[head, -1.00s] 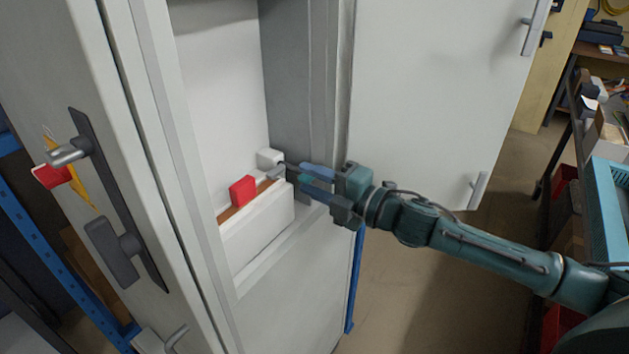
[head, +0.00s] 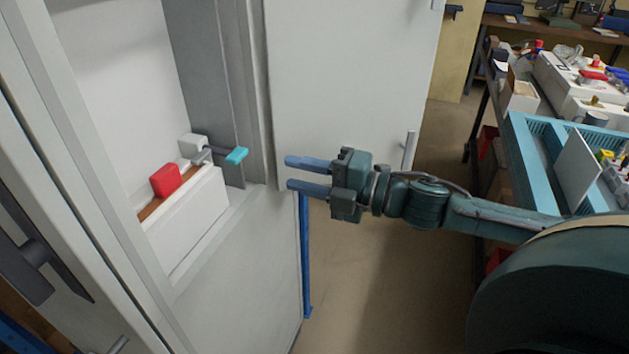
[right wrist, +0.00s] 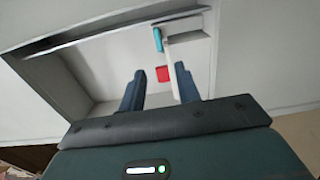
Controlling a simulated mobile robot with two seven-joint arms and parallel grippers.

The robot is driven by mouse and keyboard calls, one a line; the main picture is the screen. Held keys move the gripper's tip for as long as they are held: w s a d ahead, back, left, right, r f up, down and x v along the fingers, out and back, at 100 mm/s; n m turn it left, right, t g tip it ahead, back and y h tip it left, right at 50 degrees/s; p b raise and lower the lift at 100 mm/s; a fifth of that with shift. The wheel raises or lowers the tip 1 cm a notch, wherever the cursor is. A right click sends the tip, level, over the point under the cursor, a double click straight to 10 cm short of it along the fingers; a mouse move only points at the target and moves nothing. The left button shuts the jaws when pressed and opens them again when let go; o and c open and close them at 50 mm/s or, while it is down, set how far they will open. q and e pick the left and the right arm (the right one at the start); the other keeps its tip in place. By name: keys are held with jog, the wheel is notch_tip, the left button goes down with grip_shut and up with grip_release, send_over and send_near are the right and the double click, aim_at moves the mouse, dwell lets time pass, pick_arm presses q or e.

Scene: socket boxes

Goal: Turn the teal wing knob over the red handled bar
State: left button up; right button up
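The teal wing knob (head: 236,156) sticks out on a grey stem at the cabinet's inner right side, beside a small white block. It also shows in the right wrist view (right wrist: 158,39). The bar's red handle (head: 165,180) stands left of the knob on a brown strip along the white box; it also shows in the right wrist view (right wrist: 163,74). My right gripper (head: 288,172) is open and empty, outside the cabinet and apart from the knob on its right. Its blue fingers point toward the opening. My left gripper is out of view.
A white cabinet door (head: 340,80) stands open behind my right gripper. The cabinet's right jamb (head: 262,110) rises between gripper and knob in the head view. A teal crate (head: 535,165) and a cluttered bench lie at right. Floor between is clear.

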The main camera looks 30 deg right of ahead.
jog(key=shift+v, duration=0.95)
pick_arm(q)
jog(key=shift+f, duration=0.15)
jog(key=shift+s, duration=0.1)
pick_arm(e)
jog(key=s+f+m+h+p, duration=0.4)
jog(key=f+m+h+p, duration=0.15)
jog(key=f+m, duration=0.85)
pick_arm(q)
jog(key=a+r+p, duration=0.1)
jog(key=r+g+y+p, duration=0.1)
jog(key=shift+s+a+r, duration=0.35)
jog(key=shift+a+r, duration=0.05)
pick_arm(e)
jog(key=s+a+f+m+g+h, duration=0.2)
jog(key=s+a+f+m+g, duration=0.1)
jog(key=s+a+f+m, duration=0.5)
jog(key=shift+s+a+f+m+g, duration=0.35)
jog(key=shift+s+a+f, duration=0.3)
jog(key=shift+a, duration=0.4)
